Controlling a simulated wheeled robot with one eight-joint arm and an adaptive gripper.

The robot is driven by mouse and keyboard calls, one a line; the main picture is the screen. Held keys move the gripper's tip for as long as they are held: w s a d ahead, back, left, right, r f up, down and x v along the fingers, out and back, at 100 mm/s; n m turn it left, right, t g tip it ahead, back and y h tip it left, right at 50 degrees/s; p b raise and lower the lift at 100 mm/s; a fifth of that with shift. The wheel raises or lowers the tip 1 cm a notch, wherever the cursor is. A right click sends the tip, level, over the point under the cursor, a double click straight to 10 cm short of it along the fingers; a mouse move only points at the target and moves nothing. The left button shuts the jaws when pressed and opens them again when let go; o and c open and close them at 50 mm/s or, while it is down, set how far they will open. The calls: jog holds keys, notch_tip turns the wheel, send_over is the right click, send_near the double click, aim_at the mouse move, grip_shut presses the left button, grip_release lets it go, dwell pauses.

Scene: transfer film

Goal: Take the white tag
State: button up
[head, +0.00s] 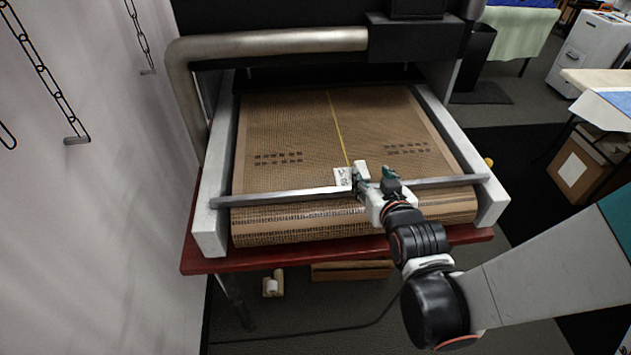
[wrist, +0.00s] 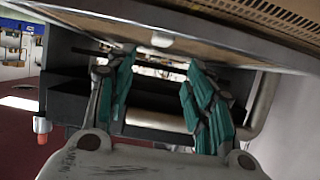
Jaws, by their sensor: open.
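The white tag (head: 342,177) is a small pale square with dark marks. It is at the front of the mesh belt, by the metal crossbar, in the head view. My gripper (head: 376,178) is just to the right of the tag, over the crossbar. In the wrist view my gripper (wrist: 160,64) has its two green-padded fingers apart, with nothing held between them. A small pale piece shows beyond the fingertips there; I cannot tell whether it is the tag. Whether a finger touches the tag is unclear.
The brown mesh belt (head: 290,125) lies between two pale side rails. The metal crossbar (head: 280,197) spans its front, above the red table edge (head: 300,257). A thick metal pipe (head: 270,43) runs behind. Chains hang at the left wall.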

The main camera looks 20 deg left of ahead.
aim_at(361, 165)
jog(key=b+x, duration=0.1)
jog(key=x, duration=0.4)
jog(key=shift+f, duration=0.1)
jog(key=b+x, duration=0.1)
jog(key=x, duration=0.1)
jog(key=b+x, duration=0.1)
jog(key=x, duration=0.2)
jog(key=shift+f, duration=0.3)
jog(key=c, duration=1)
jog(key=shift+r, duration=0.1)
jog(key=shift+c, duration=0.2)
